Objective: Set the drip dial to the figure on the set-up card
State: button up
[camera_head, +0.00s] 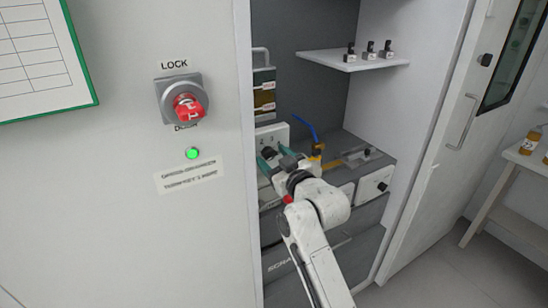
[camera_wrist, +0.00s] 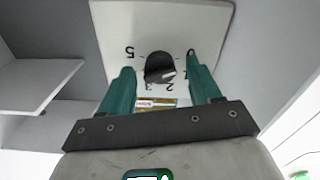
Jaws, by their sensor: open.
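The drip dial is a dark round knob (camera_wrist: 160,68) on a white plate (camera_wrist: 205,22). A pale mark on the knob faces the lower right, roughly towards 1 or 2. In the head view the plate (camera_head: 270,133) stands in the cabinet, and my gripper hides the knob. My gripper (camera_wrist: 161,61) is open, with one teal finger on each side of the knob and gaps between. It also shows in the head view (camera_head: 273,154). I cannot identify the set-up card.
A red LOCK handle (camera_head: 188,106) and a lit green lamp (camera_head: 192,153) are on the left panel. A green-framed chart (camera_head: 42,60) hangs at upper left. A shelf (camera_head: 345,61) holds several small items.

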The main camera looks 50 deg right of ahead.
jog(key=c, duration=1)
jog(key=shift+m, duration=0.3)
jog(key=m+p, duration=0.1)
jog(key=m, duration=0.2)
jog(key=shift+r+m, duration=0.1)
jog(key=shift+m, duration=0.3)
jog(key=m+p, duration=0.2)
jog(key=m, duration=0.2)
jog(key=shift+m, duration=0.3)
jog(key=m+p, duration=0.1)
jog(key=m, duration=0.3)
jog(key=shift+p, duration=0.3)
jog(key=m+p, duration=0.1)
jog(key=m, duration=0.3)
jog(key=shift+m+p, duration=0.3)
jog(key=shift+p, duration=0.05)
